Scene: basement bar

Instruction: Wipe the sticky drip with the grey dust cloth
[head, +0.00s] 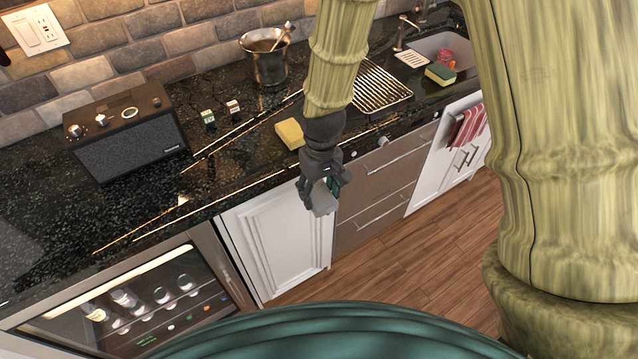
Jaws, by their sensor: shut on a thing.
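My gripper (324,186) points down in the head view and is shut on the grey dust cloth (322,204). A small pale grey part of the cloth shows below the fingers; the rest is hidden by them. In the picture, the gripper and cloth overlap the right edge of the white cabinet door (275,240), below the counter's front edge. I cannot tell how far they are from the door, or whether they touch it. I cannot make out the sticky drip for certain.
The dark counter (60,235) holds a speaker (130,130), two small blocks (208,118), a yellow sponge (288,134), a metal bucket (266,65) and a drying rack (380,88). A sink (450,45) is at upper right. A glass-fronted fridge (150,310) stands lower left.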

